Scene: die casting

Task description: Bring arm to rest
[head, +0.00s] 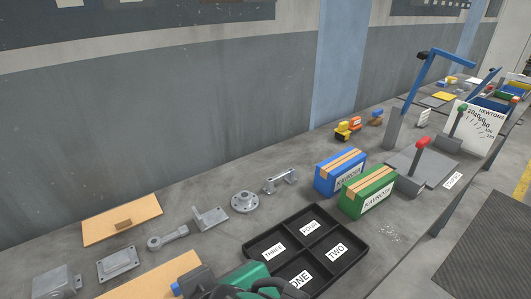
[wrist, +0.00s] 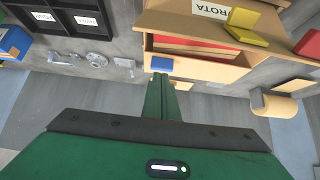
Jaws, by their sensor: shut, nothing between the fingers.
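My gripper (wrist: 161,80) points away from the camera in the wrist view, its two green fingers together and nothing held between them. A small blue patch (wrist: 162,64) shows just past the fingertips; I cannot tell what it belongs to. In the head view a green and dark part of my arm (head: 245,283) shows at the bottom edge, in front of the black tray. The fingers cannot be made out clearly there.
The black divided tray (head: 263,242) has labelled compartments. Blue (head: 327,182) and green (head: 352,203) boxes stand right of it; metal castings (head: 243,202) lie left. A wooden unit (wrist: 205,65) with a red interior is near my fingers.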

